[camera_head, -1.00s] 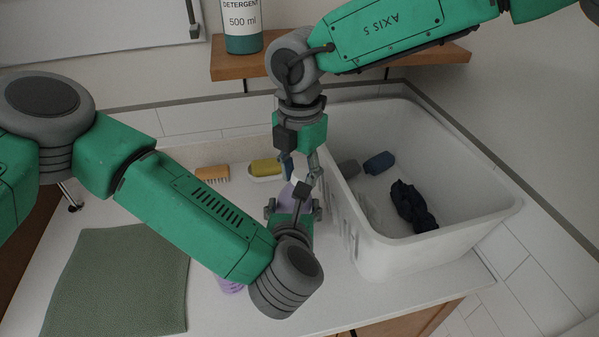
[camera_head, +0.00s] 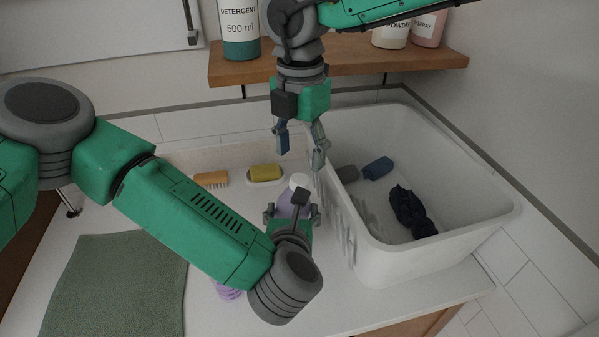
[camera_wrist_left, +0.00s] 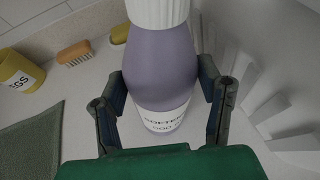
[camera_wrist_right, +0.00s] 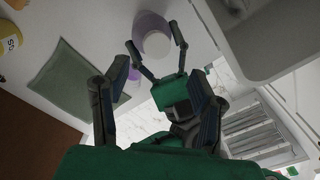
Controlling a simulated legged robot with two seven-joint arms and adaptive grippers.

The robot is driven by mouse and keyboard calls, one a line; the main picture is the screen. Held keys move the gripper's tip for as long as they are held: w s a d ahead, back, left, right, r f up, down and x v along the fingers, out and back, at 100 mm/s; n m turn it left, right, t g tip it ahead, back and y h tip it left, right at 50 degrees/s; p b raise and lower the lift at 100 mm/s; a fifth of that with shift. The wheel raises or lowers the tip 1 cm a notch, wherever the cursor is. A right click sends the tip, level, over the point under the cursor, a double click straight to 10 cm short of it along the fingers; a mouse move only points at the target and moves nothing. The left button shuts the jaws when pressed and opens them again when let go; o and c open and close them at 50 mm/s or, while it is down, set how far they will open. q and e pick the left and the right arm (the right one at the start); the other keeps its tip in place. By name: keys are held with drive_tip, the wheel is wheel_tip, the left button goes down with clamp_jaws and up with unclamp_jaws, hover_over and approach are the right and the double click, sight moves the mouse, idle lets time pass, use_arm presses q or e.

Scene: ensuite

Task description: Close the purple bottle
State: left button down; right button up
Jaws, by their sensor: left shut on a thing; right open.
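The purple bottle (camera_head: 285,205) stands upright on the counter with its white cap (camera_head: 299,181) on top. In the left wrist view the bottle (camera_wrist_left: 165,60) shows a softener label, and the ribbed cap (camera_wrist_left: 158,12) sits on its neck. Whether the cap is tight I cannot tell. My left gripper (camera_head: 291,214) is shut on the bottle's body, one finger on each side. My right gripper (camera_head: 301,158) is open and empty above the cap, apart from it. In the right wrist view the cap (camera_wrist_right: 157,44) shows beyond the open fingers (camera_wrist_right: 158,82).
A white bin (camera_head: 440,250) with dark cloth stands close on the right. A brush (camera_head: 211,179) and a yellow sponge (camera_head: 265,172) lie behind. A purple item (camera_head: 229,291) is partly hidden by my left arm. A green mat (camera_head: 115,285) lies left; a shelf (camera_head: 350,65) is above.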

use_arm(q)
drive_tip(key=shift+f, duration=0.1)
use_arm(e)
wheel_tip(320, 180, up, 5)
use_arm(q)
drive_tip(key=shift+c, duration=1.9)
unclamp_jaws()
use_arm(e)
drive_tip(key=shift+w, duration=0.1)
use_arm(q)
drive_tip(key=v, duration=1.2)
drive_tip(key=shift+d+f, duration=0.1)
use_arm(e)
drive_tip(key=shift+f, duration=0.1)
